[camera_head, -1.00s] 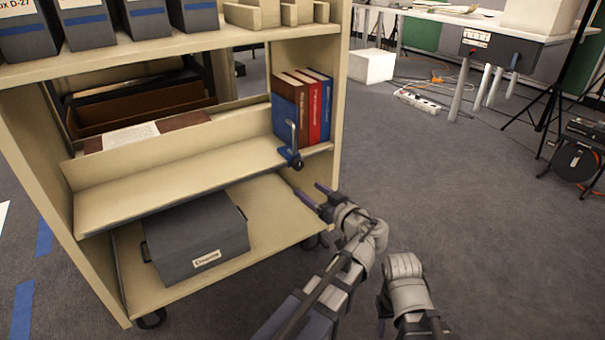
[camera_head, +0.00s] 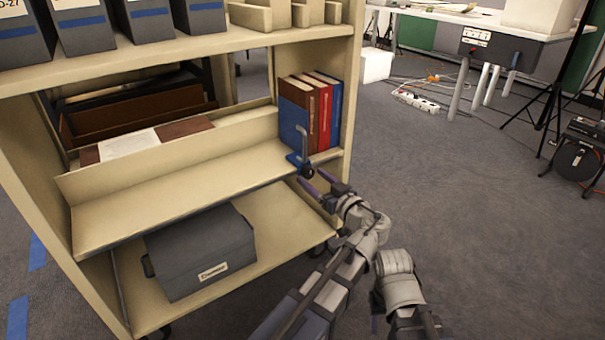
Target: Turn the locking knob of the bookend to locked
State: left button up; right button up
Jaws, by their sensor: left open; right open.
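The bookend (camera_head: 303,140) is a blue plate with a grey upright rod, standing on the middle shelf against the left side of a row of books (camera_head: 318,115). Its small dark knob (camera_head: 307,171) is at the foot of the rod, by the shelf's front edge. I cannot read whether it is locked. My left gripper (camera_head: 311,176) is open, with its two purple fingertips right at the knob, one on each side in the picture; I cannot tell whether they touch it. My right gripper (camera_head: 377,318) is low in front of the trolley, away from the bookend, with its fingers mostly hidden.
The beige trolley (camera_head: 355,60) has its side post just right of the books. A grey box (camera_head: 200,250) lies on the bottom shelf. Grey boxes with blue stripes stand on top. The carpet to the right is clear up to a power strip (camera_head: 418,102) and tripod legs.

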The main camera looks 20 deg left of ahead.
pick_arm(q)
jog(key=shift+w+a, duration=0.2)
jog(key=shift+c, duration=0.4)
grip_shut()
